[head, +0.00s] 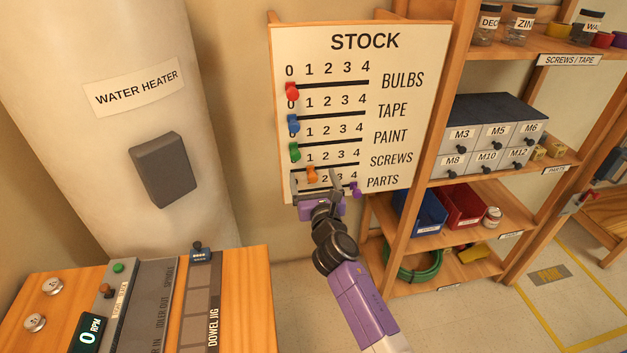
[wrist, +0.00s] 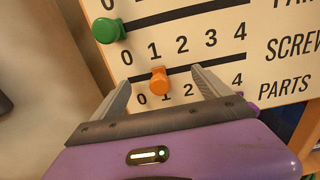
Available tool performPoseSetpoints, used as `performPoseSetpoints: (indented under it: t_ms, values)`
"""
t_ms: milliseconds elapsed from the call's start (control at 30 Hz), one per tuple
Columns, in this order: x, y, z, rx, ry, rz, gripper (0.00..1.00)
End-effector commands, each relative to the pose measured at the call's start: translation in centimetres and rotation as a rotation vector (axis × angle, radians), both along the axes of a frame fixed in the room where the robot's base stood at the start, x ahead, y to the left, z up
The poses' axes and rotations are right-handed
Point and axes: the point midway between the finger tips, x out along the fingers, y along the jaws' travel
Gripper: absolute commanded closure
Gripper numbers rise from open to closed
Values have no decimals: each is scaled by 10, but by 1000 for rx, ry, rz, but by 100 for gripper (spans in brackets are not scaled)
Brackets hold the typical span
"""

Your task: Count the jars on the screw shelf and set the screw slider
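The STOCK board (head: 432,60) hangs on the wall. Its orange screws slider (head: 311,174) sits at about 1, and in the wrist view the orange knob (wrist: 159,80) is under the 1. My gripper (head: 317,180) is open and empty in front of the board's lower part. In the wrist view its fingers (wrist: 162,84) appear on either side of the orange knob; contact cannot be told. On the shelf labelled SCREWS / TAPE (head: 569,60) stand jars marked DEC (head: 487,27), ZIN (head: 520,27) and WA (head: 590,27), with labels partly cut off or hidden.
Red (head: 292,91), blue (head: 293,123) and green (head: 294,152) sliders sit near 0. A purple parts slider (head: 355,189) sits near 4, close to my gripper. Yellow and red rolls share the jar shelf. A workbench (head: 250,300) stands lower left.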

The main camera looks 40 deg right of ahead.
Motion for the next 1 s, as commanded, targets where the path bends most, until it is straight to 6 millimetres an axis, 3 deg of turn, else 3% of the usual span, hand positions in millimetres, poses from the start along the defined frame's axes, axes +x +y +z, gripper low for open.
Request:
performPoseSetpoints:
  t_ms: [33,367,1000]
  values:
    - [0,0,0,0,0,0,25]
    - [0,0,0,0,0,0,90]
    - [-9,-14,2,0,-1,-2,91]
